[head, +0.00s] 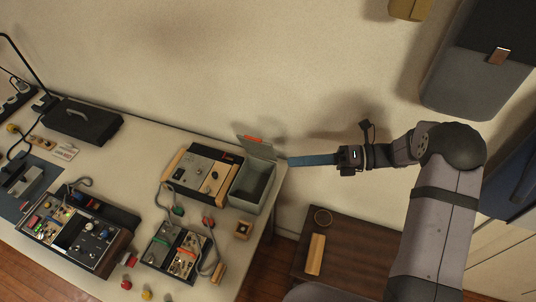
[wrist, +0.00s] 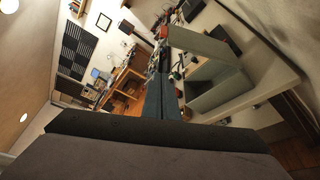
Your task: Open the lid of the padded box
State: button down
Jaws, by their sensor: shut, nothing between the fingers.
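The padded box (head: 246,203) is grey-green and stands at the table's right end. Its lid (head: 257,147) is raised at the back, with an orange-red patch on it, and the hollow inside shows. In the wrist view the box (wrist: 214,93) is right of the fingers, and its lid (wrist: 200,43) stands away from the opening. My gripper (head: 290,161) has long blue fingers, shut and empty, pointing left. Their tips are close to the lid's right edge; I cannot tell whether they touch. The wrist view shows the fingers (wrist: 160,82) together.
A device with a wooden side (head: 205,172) stands directly left of the box. A low brown table (head: 350,250) stands below right.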

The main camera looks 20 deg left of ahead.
jog(key=s+a+f+m+t+y+b, duration=0.1)
jog(key=s+m+t+y+b, duration=0.1)
jog(key=s+m+t, duration=0.4)
jog(key=m+t+y, duration=0.1)
jog(key=t, duration=0.2)
jog(key=shift+s+a+f+m, duration=0.15)
jog(key=shift+s+f+m, duration=0.15)
notch_tip(320, 180, up, 2)
jog(key=p, duration=0.4)
send_over(258, 148)
jog(key=s+d, duration=0.3)
jog(key=s, duration=0.2)
jog(key=shift+w+a+r, duration=0.2)
jog(key=shift+w, duration=0.05)
